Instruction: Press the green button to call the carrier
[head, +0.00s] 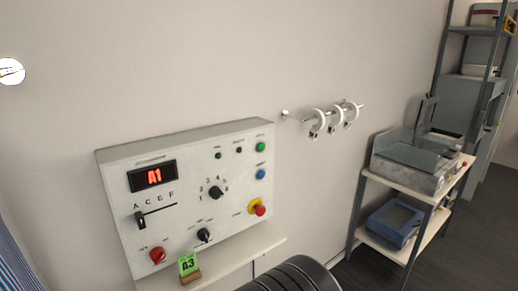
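A light grey control panel (180,197) is mounted on the wall at the left centre. The round green button (260,147) sits near its upper right corner, with nothing in front of it. A blue button (261,174) is below it, and a red button on a yellow base (257,208) is lower still. The panel's display (153,176) reads A1 in red. A green card (188,264) marked A3 stands in a small block on the ledge under the panel. My gripper does not show.
A dark ribbed rounded shape, possibly part of my arm, is at the bottom centre. A wall rail (333,114) with white rings is right of the panel. A two-tier cart (405,184) holds a grey machine (415,160) and blue box (395,223). Tall shelving stands behind.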

